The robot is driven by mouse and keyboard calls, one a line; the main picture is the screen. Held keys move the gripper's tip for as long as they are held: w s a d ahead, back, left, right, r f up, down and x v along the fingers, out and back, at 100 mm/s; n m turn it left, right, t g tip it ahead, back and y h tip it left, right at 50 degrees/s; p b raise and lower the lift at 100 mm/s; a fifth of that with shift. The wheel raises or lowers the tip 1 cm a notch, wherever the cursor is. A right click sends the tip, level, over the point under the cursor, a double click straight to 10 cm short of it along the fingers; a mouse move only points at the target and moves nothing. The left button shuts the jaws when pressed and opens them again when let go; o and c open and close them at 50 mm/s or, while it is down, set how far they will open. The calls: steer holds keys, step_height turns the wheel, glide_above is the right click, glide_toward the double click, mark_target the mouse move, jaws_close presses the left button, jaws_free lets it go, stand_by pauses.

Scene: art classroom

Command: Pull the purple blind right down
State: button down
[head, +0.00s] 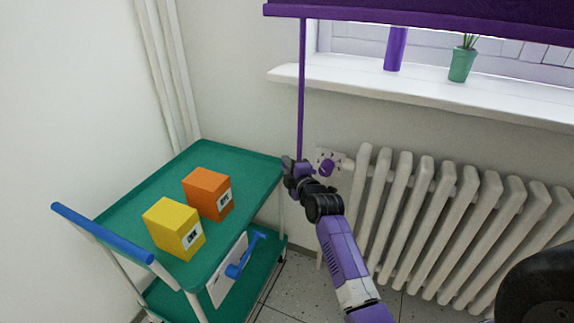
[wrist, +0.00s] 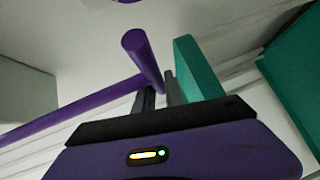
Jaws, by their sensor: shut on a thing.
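The purple blind (head: 420,14) covers only the top of the window, and its bottom edge is well above the sill. A thin purple pull rod (head: 301,90) hangs from near the blind's left end down the wall. My gripper (head: 290,165) is at the rod's lower end, by the trolley's back right corner, shut on the rod. In the wrist view a purple round bar (wrist: 142,58) runs down to the dark fingertips (wrist: 160,92), and a second purple length slants off left. The exact grip is partly hidden.
A green trolley (head: 150,188) with yellow (head: 172,230) and orange (head: 207,193) boxes stands close left. A white radiator (head: 450,220) is to the right. The sill (head: 350,75) holds a purple cylinder (head: 395,48) and a potted plant (head: 461,64).

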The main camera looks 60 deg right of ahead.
step_height(320, 180, down, 2)
steer(key=shift+f+b, duration=0.15)
steer(key=shift+b, duration=0.4)
steer(key=c, duration=1.4)
jaws_free()
steer(key=p+v, duration=0.1)
steer(key=v, duration=0.7)
